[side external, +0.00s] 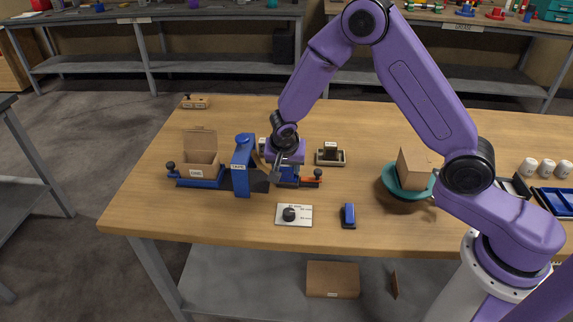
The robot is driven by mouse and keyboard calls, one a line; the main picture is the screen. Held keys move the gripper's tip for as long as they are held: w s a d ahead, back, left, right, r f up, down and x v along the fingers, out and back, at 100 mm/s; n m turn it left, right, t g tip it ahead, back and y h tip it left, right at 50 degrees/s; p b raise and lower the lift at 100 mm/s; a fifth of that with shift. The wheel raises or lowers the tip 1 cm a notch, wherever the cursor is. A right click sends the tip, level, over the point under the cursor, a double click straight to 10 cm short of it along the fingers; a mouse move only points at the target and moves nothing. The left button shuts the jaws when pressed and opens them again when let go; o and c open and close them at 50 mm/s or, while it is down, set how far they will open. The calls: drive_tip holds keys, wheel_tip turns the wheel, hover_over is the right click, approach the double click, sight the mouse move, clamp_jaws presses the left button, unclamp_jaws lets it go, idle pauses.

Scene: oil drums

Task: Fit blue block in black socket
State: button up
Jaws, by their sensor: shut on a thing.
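My gripper (277,167) points down beside the tall blue tape unit (242,168), just to its right. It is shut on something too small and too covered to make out. A blue part (288,181) shows right under and behind the fingers; I cannot tell whether it is held or belongs to the fixture. A small blue block with dark sides (348,215) lies apart at the table's front. No black socket is clearly recognisable; a dark piece (330,152) sits in a tan tray right of the gripper, and a black strip (259,184) runs beneath the tape unit.
An open cardboard box (201,160) stands in a blue holder at left. A red lever (308,181) is close right of my gripper. A white plate with a black knob (304,220) lies in front. A teal bowl (389,181) with a box stands right. The table's back middle is clear.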

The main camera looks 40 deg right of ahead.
drive_tip(key=shift+f, duration=0.7)
idle(1.0)
drive_tip(key=o, duration=1.1)
drive_tip(key=shift+s, duration=0.1)
drive_tip(key=shift+o, duration=1.2)
drive_tip(key=shift+d+f, duration=0.1)
drive_tip(key=shift+c, duration=0.2)
drive_tip(key=shift+d, duration=0.1)
drive_tip(key=shift+c, duration=0.2)
